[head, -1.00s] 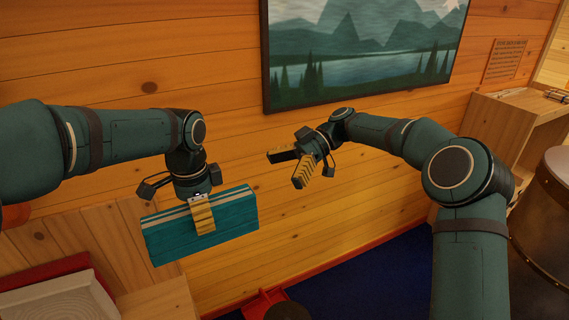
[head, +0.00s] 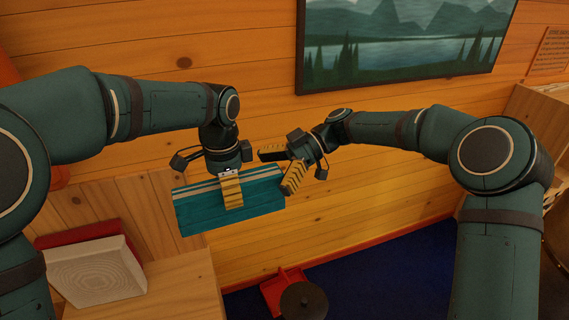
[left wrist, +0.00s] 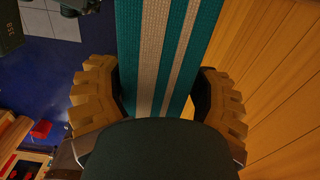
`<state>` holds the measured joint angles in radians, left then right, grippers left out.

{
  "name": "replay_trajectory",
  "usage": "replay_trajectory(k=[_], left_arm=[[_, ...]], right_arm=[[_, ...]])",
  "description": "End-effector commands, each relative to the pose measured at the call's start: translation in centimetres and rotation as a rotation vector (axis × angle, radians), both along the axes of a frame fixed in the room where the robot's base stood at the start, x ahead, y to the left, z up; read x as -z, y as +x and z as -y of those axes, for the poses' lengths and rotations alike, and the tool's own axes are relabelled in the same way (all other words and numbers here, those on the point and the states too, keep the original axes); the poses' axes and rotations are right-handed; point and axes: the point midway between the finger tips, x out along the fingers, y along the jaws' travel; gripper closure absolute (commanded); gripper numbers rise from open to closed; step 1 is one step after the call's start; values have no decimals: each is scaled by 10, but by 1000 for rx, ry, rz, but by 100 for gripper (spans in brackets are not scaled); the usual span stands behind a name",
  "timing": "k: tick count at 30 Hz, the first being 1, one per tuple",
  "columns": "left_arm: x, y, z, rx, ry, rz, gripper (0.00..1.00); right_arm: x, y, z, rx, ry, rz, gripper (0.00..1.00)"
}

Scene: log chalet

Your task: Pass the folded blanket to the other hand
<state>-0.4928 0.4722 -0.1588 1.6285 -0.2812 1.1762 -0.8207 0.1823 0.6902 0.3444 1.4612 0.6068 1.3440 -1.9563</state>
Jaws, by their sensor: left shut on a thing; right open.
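The folded blanket (head: 200,210) is teal with pale stripes along its upper edge. My left gripper (head: 233,196) points down and is shut on the blanket near its middle, holding it in the air. In the left wrist view the striped blanket (left wrist: 165,60) runs between the two yellow fingers of my left gripper (left wrist: 165,105). My right gripper (head: 278,170) is open at the blanket's right end, its fingers pointing left. One finger overlaps the blanket's right end in the head view; I cannot tell whether they touch.
A wooden bench (head: 180,285) with a red and a white cushion (head: 95,272) is at the lower left. A red object (head: 278,288) and a dark round thing (head: 303,301) are below on the blue floor (head: 390,270). A landscape picture (head: 400,45) hangs on the log wall.

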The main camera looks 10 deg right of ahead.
Motion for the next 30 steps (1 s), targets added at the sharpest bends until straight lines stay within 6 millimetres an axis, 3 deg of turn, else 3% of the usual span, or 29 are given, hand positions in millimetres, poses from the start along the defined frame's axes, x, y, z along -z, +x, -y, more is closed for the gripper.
replay_trajectory(k=[11,16,17,19,23,24,25,30], left_arm=[[0,0,0,0,0,0,70],[0,0,0,1,0,0,70],[0,0,1,2,0,-1,70],[0,-1,1,3,0,-1,70],[0,-1,1,4,0,-2,70],[0,-1,1,4,0,-3,14],[0,-1,1,4,0,-3,3],[0,-1,0,2,1,-1,0]], right_arm=[[2,-2,-5,-1,0,-1,0],[2,-2,-5,0,0,-1,56],[2,-1,-5,1,-1,0,62],[2,-1,-4,1,-1,0,68],[2,-1,-4,3,-1,1,68],[2,-1,-4,4,-1,1,68],[2,-1,-4,4,-1,1,68],[2,-1,-4,2,-1,0,69]])
